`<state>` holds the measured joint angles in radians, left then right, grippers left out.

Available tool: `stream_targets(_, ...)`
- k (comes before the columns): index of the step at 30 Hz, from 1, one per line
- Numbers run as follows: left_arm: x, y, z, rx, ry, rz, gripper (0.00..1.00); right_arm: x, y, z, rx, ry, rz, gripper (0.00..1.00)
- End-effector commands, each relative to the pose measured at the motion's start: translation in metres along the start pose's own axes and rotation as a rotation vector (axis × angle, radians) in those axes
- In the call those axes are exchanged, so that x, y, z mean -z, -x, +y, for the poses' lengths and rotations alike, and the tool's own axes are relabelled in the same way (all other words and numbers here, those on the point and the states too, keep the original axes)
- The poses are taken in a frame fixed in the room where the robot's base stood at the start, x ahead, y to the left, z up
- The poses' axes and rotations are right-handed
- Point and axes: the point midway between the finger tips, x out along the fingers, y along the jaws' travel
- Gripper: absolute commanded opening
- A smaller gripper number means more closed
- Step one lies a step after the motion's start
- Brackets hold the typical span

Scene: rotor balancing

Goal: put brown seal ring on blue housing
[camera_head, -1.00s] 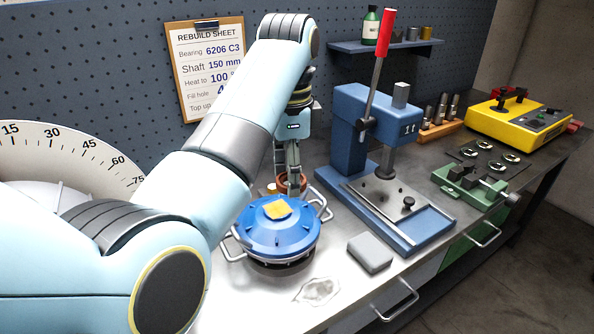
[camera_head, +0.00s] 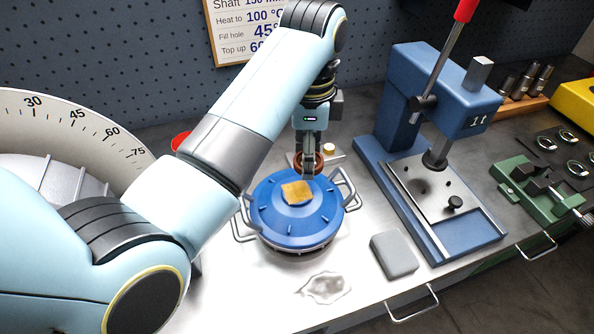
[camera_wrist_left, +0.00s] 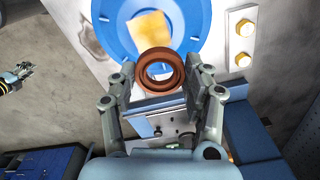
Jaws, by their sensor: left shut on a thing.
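The blue housing (camera_head: 275,222) is a round lidded body with metal side handles on the bench; its blue top also fills the upper middle of the left wrist view (camera_wrist_left: 112,30). A tan square patch (camera_head: 297,193) lies on its top. My left gripper (camera_head: 309,165) points down at the housing's far edge, shut on the brown seal ring (camera_head: 318,160). In the left wrist view the ring (camera_wrist_left: 147,80) sits between the fingers and overlaps the housing's edge; I cannot tell the gap beneath. What looks like my right gripper (camera_wrist_left: 24,70) shows small at the left edge.
A blue arbor press (camera_head: 440,85) with a red-tipped lever stands to the right. A grey block (camera_head: 394,255) and a pale puddle-like patch (camera_head: 325,287) lie in front. A green vise (camera_head: 540,190) is further right. A large dial (camera_head: 60,120) stands at left.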

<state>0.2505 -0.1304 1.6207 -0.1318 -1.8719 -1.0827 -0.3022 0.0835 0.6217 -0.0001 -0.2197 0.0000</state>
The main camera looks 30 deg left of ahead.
Motion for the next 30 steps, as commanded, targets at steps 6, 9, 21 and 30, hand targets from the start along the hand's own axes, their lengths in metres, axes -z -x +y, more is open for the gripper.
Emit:
stream_targets(6,-0.020,-0.014,0.015,0.001,0.000,0.000,0.27,0.003,0.009,0.001,0.000,0.000,0.003,0.34)
stream_targets(9,-0.021,-0.025,0.015,-0.001,-0.001,-0.001,0.27,0.004,0.011,0.001,0.000,0.000,0.004,0.34)
stream_targets(21,-0.020,-0.056,0.015,0.002,0.000,0.000,0.27,0.004,0.015,-0.003,0.005,-0.003,0.002,0.34)
stream_targets(30,-0.020,-0.058,0.015,0.001,0.000,0.000,0.64,0.003,0.015,-0.005,0.007,-0.003,0.001,0.34)
